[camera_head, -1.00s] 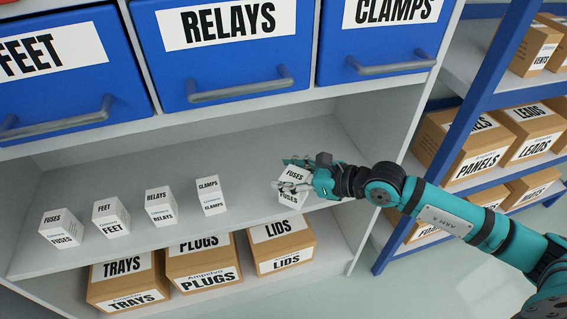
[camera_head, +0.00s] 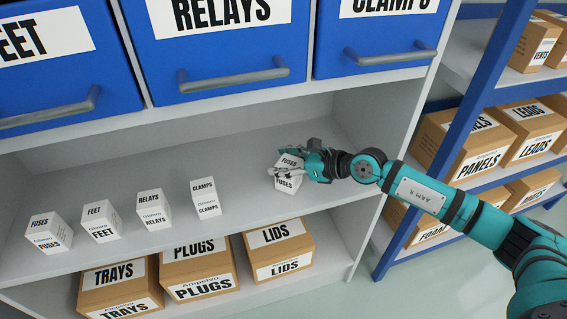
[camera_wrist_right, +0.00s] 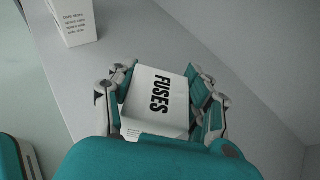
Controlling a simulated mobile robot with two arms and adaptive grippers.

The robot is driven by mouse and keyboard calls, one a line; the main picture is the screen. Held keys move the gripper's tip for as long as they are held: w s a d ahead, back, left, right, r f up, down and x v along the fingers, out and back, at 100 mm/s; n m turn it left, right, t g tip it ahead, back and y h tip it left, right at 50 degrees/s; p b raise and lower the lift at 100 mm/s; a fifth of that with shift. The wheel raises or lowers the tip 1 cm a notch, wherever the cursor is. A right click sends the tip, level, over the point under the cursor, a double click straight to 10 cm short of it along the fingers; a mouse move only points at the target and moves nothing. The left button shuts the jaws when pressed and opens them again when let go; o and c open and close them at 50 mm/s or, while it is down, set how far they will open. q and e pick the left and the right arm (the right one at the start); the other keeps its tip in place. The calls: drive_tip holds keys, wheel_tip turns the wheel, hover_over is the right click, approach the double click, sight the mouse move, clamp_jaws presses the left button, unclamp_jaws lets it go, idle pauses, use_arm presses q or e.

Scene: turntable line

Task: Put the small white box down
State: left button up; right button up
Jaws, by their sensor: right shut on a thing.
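A small white box labelled FUSES (camera_head: 288,181) is at the right part of the shelf (camera_head: 247,215). My right gripper (camera_head: 290,167) is shut on it, with its fingers on both sides. In the right wrist view, the same box (camera_wrist_right: 158,98) sits between the two fingers of the gripper (camera_wrist_right: 163,95). I cannot tell whether the box's underside touches the shelf. My left gripper is not in view.
Small white boxes stand in a row on the shelf: FUSES (camera_head: 49,233), FEET (camera_head: 101,221), RELAYS (camera_head: 153,209) and CLAMPS (camera_head: 205,198). Blue drawers (camera_head: 215,55) hang above. Cardboard boxes (camera_head: 199,268) stand below. A blue-framed rack (camera_head: 425,150) is at the right. Shelf space lies between CLAMPS and the held box.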

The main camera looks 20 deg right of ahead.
drive_tip(key=shift+f, duration=0.1)
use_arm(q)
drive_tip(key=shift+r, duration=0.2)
use_arm(e)
drive_tip(key=o, duration=1.2)
drive_tip(key=shift+o, duration=0.2)
drive_tip(key=v, duration=0.7)
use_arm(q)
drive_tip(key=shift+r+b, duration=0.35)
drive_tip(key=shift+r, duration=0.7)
use_arm(e)
drive_tip(key=shift+v, duration=2.55)
